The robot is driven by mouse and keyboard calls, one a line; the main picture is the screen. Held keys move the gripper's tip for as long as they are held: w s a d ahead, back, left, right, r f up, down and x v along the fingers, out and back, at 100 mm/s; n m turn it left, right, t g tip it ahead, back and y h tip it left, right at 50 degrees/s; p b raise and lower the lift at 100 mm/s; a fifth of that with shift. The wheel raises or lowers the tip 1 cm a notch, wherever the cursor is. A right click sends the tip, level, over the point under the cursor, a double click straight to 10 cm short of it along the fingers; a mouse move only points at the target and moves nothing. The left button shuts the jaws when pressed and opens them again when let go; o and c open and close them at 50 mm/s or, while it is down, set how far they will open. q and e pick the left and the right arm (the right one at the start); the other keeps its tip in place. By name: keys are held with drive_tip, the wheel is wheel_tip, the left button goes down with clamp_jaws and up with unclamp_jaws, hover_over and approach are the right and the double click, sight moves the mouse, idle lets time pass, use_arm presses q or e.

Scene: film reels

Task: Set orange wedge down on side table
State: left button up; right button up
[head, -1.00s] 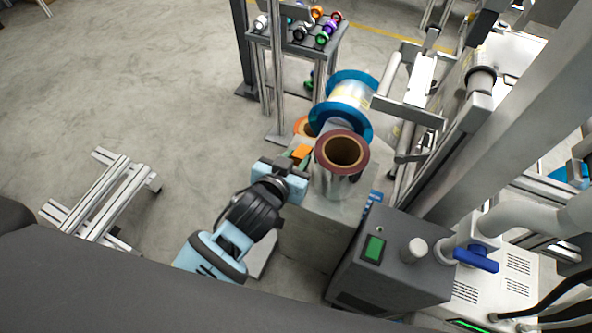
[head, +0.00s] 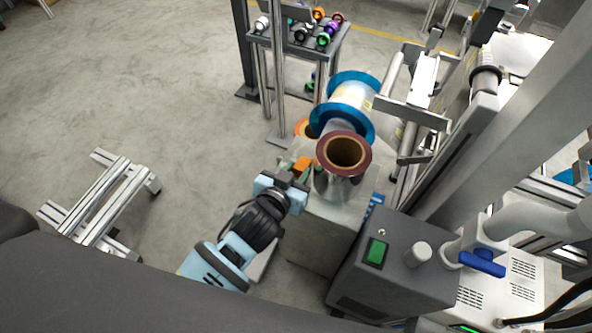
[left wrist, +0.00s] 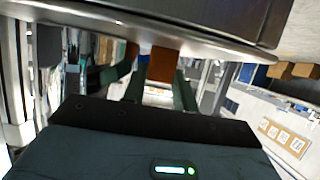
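The orange wedge (head: 301,164) is between the fingers of my left gripper (head: 299,172), beside the standing reel. In the left wrist view the wedge (left wrist: 163,64) shows as a brown-orange block between the two greenish fingers (left wrist: 158,88), which look shut on it. The grey block-like side table (head: 318,228) lies under and right of the gripper. I cannot tell whether the wedge touches its top. My right gripper is in neither view.
A reel with a dark red rim (head: 344,153) stands on the table close to the gripper, with a blue-flanged reel (head: 350,103) behind it. A grey control box (head: 385,270) is at right. A rack of small reels (head: 300,38) stands at the back.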

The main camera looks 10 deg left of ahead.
use_arm(q)
drive_tip(key=shift+o, duration=0.7)
drive_tip(key=shift+r, duration=0.2)
drive_tip(key=p+v, duration=0.2)
drive_tip(key=v, duration=1)
drive_tip(key=shift+c, duration=0.3)
